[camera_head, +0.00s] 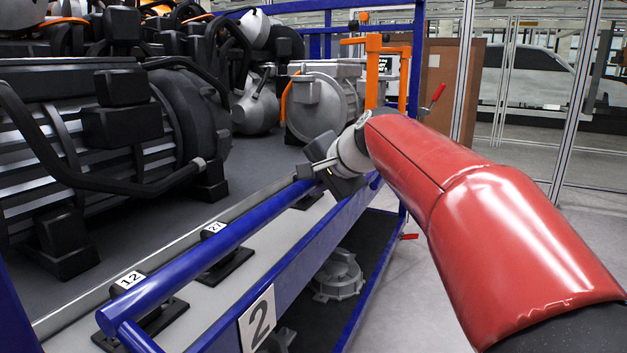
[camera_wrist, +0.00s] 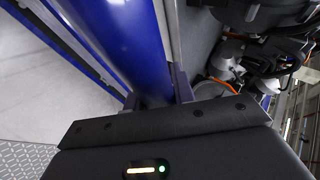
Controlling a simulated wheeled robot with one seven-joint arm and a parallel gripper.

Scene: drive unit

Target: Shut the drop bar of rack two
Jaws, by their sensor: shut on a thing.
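The drop bar (camera_head: 215,242) is a long blue tube along the front of rack two, marked by a "2" plate (camera_head: 257,318). It runs from the near left corner to my gripper (camera_head: 312,170) at its far end. In the wrist view the blue tube (camera_wrist: 130,45) passes between the two dark fingers of my gripper (camera_wrist: 158,93), one on each side. My gripper is shut on the bar. The bar's far end is partly hidden by my gripper and wrist, so I cannot tell whether it touches the rack there.
Dark drive units (camera_head: 100,130) and grey units (camera_head: 322,100) fill the rack deck to the left. An orange upright (camera_head: 373,75) and red-handled clamp (camera_head: 432,100) stand at the far end. A grey casting (camera_head: 340,277) sits on the lower shelf. The floor (camera_head: 425,290) at right is clear.

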